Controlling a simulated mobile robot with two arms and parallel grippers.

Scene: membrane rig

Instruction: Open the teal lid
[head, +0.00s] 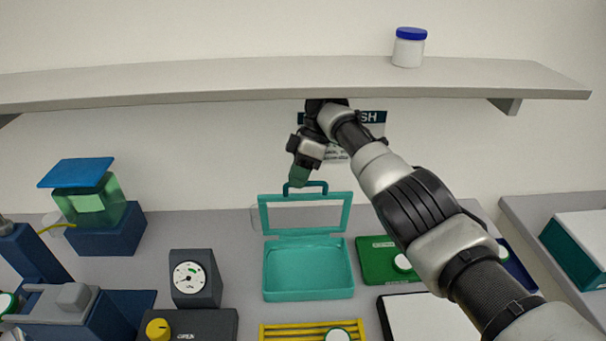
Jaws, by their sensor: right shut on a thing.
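The teal lid (347,212) is a frame with a clear window, standing raised at the back of an open teal box (308,295) on the bench. A dark teal handle (322,186) sticks up from the lid's top edge. My right gripper (299,178) is at the left end of this handle, pointing down, and is shut on it. The fingertips partly cover that end of the handle. The inside of the box shows and looks empty. My left gripper is not in view.
A shelf (200,84) with a blue-capped jar (409,50) runs above my right arm. A gauge (194,278) stands left of the box, a green case (376,262) right of it, and a yellow rack (290,331) in front. A green tank (92,205) stands at far left.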

